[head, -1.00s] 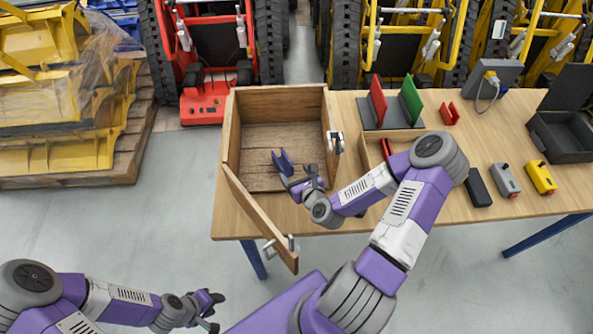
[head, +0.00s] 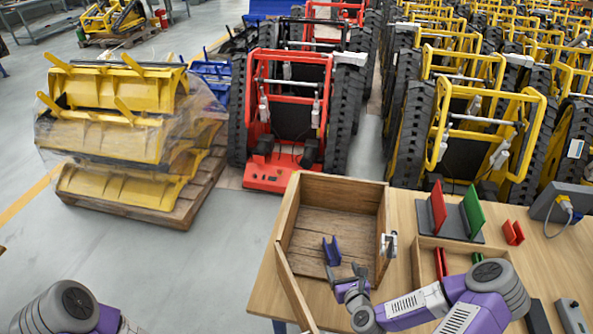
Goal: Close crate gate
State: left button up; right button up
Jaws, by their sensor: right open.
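The wooden crate (head: 345,187) stands on the table with its front side open. Its gate (head: 298,295) hangs open at the left, swung outward toward me; its lower end runs out of the picture. A metal latch part (head: 388,243) sits on the crate's right front corner.
On the table (head: 405,215), right of the crate, are a shallow wooden tray (head: 425,243) with red and green pieces, a rack (head: 460,222) with red and green plates, and a red piece (head: 513,232). Loaders and a pallet of yellow buckets (head: 140,140) stand behind.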

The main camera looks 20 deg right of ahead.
aim_at(304, 318)
jog(key=k, duration=1)
